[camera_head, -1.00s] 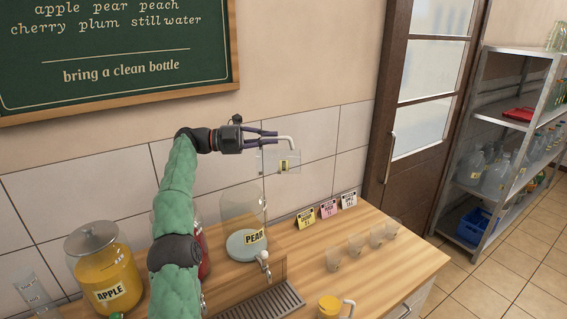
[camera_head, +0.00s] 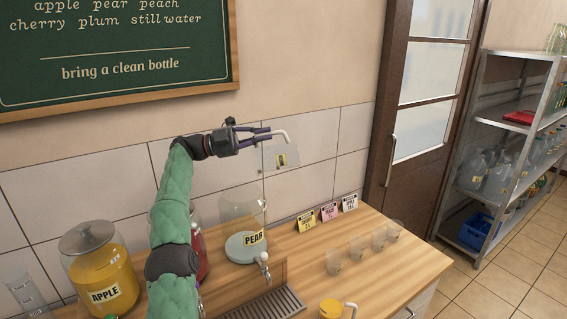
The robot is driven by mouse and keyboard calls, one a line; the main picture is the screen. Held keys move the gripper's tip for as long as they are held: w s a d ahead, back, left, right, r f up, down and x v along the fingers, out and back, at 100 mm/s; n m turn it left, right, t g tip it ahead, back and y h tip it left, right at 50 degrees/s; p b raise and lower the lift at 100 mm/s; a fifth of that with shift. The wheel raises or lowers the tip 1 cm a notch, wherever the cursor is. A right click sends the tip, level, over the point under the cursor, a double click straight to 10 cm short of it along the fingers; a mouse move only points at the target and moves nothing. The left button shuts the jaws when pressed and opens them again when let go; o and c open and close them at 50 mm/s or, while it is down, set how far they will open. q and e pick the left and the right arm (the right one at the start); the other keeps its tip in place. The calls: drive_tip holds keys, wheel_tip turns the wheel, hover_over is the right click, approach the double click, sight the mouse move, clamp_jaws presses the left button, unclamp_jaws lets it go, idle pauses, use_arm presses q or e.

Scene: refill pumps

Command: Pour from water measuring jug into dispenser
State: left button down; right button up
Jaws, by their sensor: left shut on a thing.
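My left gripper (camera_head: 266,136) is shut on the pale bent handle of a clear measuring jug (camera_head: 289,155). The jug hangs in the air by the wall, with a small yellow and dark label on its body. Its contents and exact tilt are hard to tell. A clear dispenser labelled PEAR (camera_head: 241,209) stands on the counter below and left of the jug. Its top shows no lid, and a pale layer lies at its bottom. A small tap (camera_head: 264,259) is on its front. The jug is above the dispenser, apart from it. My right gripper is not in view.
A lidded APPLE dispenser (camera_head: 103,266) stands left; a red one (camera_head: 200,254) is partly behind my arm. A yellow jug (camera_head: 330,309), several clear cups (camera_head: 356,251) and small price cards (camera_head: 328,212) are right. A drip grate (camera_head: 272,305) lies in front.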

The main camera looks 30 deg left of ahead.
use_arm(q)
drive_tip(key=shift+s+a+f+t+b, duration=0.2)
drive_tip(key=shift+a+t+b, duration=0.15)
drive_tip(key=shift+b, duration=0.3)
drive_tip(key=shift+r+h, duration=0.2)
drive_tip(key=shift+h, duration=0.1)
drive_tip(key=shift+s+a+f+t+h+b, duration=0.1)
drive_tip(key=shift+s+a+t+h+b, duration=0.15)
drive_tip(key=shift+b, duration=0.4)
drive_tip(key=shift+a, duration=0.15)
